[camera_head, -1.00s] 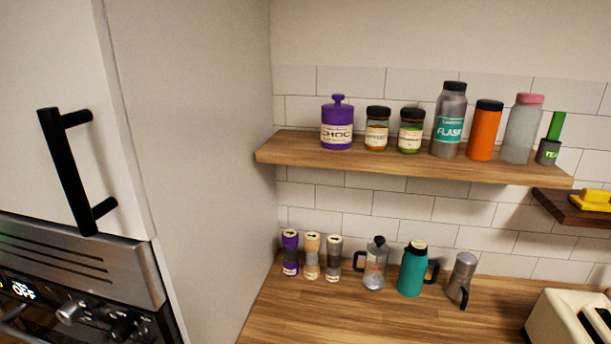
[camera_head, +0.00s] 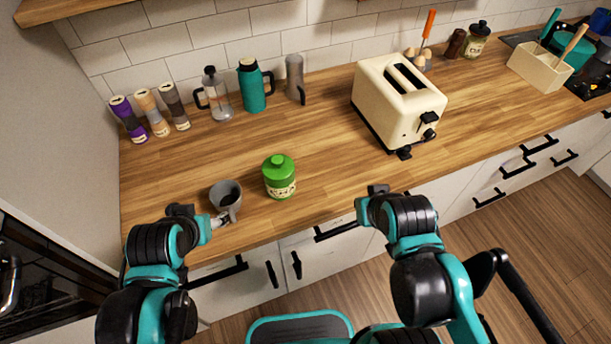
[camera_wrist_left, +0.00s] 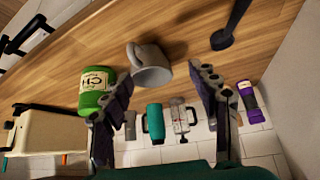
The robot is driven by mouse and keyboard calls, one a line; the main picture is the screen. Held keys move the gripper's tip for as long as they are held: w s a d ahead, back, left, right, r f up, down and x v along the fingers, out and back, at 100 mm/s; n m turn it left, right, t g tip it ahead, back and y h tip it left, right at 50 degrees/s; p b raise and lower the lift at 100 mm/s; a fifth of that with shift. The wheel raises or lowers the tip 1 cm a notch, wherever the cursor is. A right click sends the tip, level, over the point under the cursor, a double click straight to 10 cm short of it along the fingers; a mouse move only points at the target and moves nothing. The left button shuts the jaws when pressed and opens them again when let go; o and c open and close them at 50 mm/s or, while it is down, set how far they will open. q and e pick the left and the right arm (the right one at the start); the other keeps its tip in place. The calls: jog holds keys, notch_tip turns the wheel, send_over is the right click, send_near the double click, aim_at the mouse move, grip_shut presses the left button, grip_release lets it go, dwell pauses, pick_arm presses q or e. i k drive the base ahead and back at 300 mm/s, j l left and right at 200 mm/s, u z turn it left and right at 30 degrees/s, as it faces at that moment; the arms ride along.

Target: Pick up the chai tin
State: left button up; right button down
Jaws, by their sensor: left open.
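The chai tin, a green canister with a domed lid and cream label (camera_head: 279,177), stands upright on the wooden counter, right of a grey mug (camera_head: 226,197). In the left wrist view the tin (camera_wrist_left: 96,92) lies left of the mug (camera_wrist_left: 150,68), partly behind the left finger. My left gripper (camera_head: 219,221) is at the counter's front edge, close to the mug. Its fingers (camera_wrist_left: 163,95) are apart with nothing held; contact with the mug cannot be told. My right gripper (camera_head: 377,190) is by the front edge, right of the tin; its fingers cannot be made out.
A cream toaster (camera_head: 398,100) stands right of the tin. A glass press (camera_head: 217,95), teal flask (camera_head: 251,88), metal pot (camera_head: 295,78) and three small canisters line the wall. A black rod-like thing (camera_wrist_left: 232,25) shows in the wrist view. Counter behind the tin is clear.

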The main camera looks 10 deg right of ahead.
aim_at(283, 190)
jog(key=k+j+z, duration=0.1)
jog(key=z, duration=1.5)
jog(key=k+j+z, duration=0.15)
jog(key=k, duration=0.85)
